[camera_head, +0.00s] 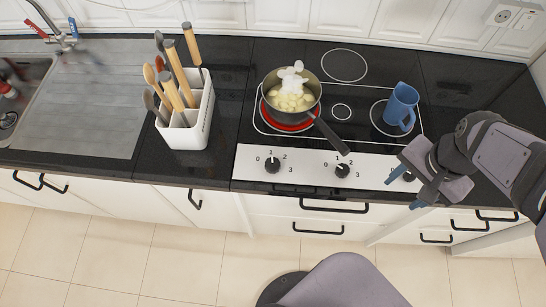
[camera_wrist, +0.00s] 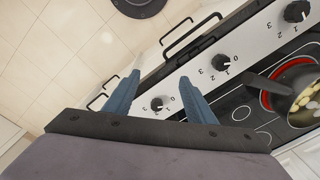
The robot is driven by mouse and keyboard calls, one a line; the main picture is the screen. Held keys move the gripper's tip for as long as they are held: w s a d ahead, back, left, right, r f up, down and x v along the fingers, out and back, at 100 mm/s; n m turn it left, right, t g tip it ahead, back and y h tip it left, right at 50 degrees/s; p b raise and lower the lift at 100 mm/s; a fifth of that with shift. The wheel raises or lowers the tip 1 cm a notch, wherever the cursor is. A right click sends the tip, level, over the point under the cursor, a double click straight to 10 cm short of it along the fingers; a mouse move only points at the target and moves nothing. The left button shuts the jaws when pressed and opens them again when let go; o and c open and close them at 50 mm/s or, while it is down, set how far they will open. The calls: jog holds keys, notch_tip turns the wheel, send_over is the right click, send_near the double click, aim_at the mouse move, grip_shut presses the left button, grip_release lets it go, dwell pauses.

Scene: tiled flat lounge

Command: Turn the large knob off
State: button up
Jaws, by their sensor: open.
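The white stove panel (camera_head: 307,178) carries a row of three dark knobs with numbered dials. The left knob (camera_head: 272,165) looks largest in the wrist view (camera_wrist: 296,11). The middle knob (camera_head: 342,170) also shows in the wrist view (camera_wrist: 220,62). The right knob (camera_head: 409,175) is partly hidden by my gripper in the head view; in the wrist view (camera_wrist: 157,104) it shows between my fingers. My gripper (camera_head: 402,191) is open and empty at the panel's right end; both blue fingers show in the wrist view (camera_wrist: 158,77). I cannot tell the left knob's exact setting.
A pot (camera_head: 322,90) of pale pieces stands on a glowing red burner (camera_head: 288,127), its handle reaching over the panel near the middle knob. A blue mug (camera_head: 400,108) stands at the right. A utensil holder (camera_head: 188,130) stands left of the stove.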

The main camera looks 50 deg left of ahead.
jog(key=s+a+r, duration=0.1)
jog(key=s+a, duration=0.1)
jog(key=a, duration=0.5)
jog(key=s+a+r, duration=0.1)
jog(key=s+a, duration=0.1)
jog(key=a, duration=0.5)
jog(key=n+b, duration=0.2)
jog(key=b, duration=0.1)
send_over(273, 163)
notch_tip(273, 163, down, 3)
jog(key=shift+s+f+h, duration=0.1)
jog(key=shift+f+h, duration=0.05)
jog(key=shift+h, duration=0.15)
jog(key=shift+d+f+p, duration=0.1)
jog(key=shift+f+p, duration=1)
jog(key=shift+f, duration=2.55)
jog(key=c, duration=1)
jog(key=shift+c, duration=0.2)
